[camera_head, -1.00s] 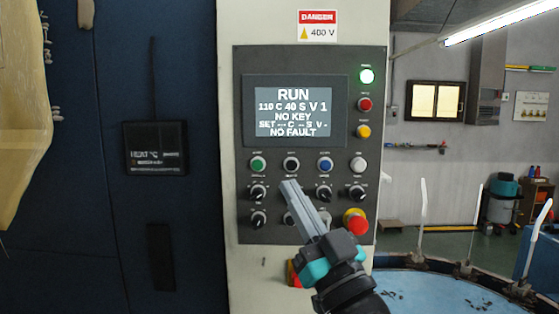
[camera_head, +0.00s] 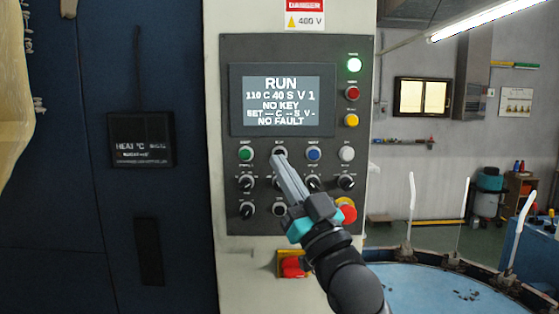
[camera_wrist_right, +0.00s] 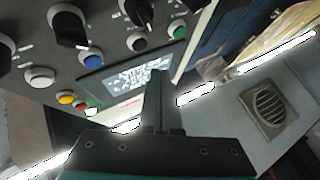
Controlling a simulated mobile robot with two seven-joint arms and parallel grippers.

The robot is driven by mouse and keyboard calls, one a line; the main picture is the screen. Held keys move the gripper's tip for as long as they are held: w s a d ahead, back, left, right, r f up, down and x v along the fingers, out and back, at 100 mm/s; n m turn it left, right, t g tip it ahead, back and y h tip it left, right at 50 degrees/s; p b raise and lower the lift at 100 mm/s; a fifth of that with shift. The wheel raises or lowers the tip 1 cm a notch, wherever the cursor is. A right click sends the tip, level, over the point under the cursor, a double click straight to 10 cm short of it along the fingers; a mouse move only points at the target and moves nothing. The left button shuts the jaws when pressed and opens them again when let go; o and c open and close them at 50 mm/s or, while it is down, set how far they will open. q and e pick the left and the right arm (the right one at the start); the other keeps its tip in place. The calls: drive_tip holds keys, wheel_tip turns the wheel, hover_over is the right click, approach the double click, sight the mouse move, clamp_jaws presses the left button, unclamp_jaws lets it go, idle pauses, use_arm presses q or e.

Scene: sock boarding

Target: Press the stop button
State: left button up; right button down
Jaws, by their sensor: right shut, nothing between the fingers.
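The grey control panel (camera_head: 228,150) has a row of buttons under its screen: green (camera_head: 246,154), black (camera_head: 278,152), blue (camera_head: 313,154) and white (camera_head: 346,154). Their small labels are too blurred to read, so I cannot tell which is the stop button. A big red mushroom button on a yellow base (camera_head: 347,211) sits at the panel's lower right. My right gripper (camera_head: 279,160) is shut and empty. Its tip overlaps the lower edge of the black button; I cannot tell if it touches. The wrist view shows the shut fingers (camera_wrist_right: 158,85) near the black button (camera_wrist_right: 137,41). My left gripper is not in view.
The screen (camera_head: 281,101) reads RUN, NO KEY, NO FAULT. Selector knobs (camera_head: 247,183) lie below the buttons, close to my fingers. A red-and-yellow switch (camera_head: 292,266) is lower down. A round blue table (camera_head: 425,285) with upright white forms stands at right.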

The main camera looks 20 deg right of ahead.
drive_tip(key=shift+w+d, duration=0.2)
drive_tip(key=shift+w, duration=0.4)
drive_tip(key=shift+w+d, duration=0.15)
drive_tip(key=shift+w, duration=0.45)
drive_tip(key=shift+w, duration=0.1)
idle(1.1)
drive_tip(key=shift+w+d, duration=0.1)
drive_tip(key=shift+w, duration=0.2)
drive_tip(key=shift+w+d, duration=0.15)
drive_tip(key=shift+w, duration=0.3)
idle(0.6)
drive_tip(key=shift+s, duration=0.2)
drive_tip(key=shift+s+a+p, duration=0.25)
drive_tip(key=shift+s+p, duration=0.15)
drive_tip(key=shift+s, duration=0.25)
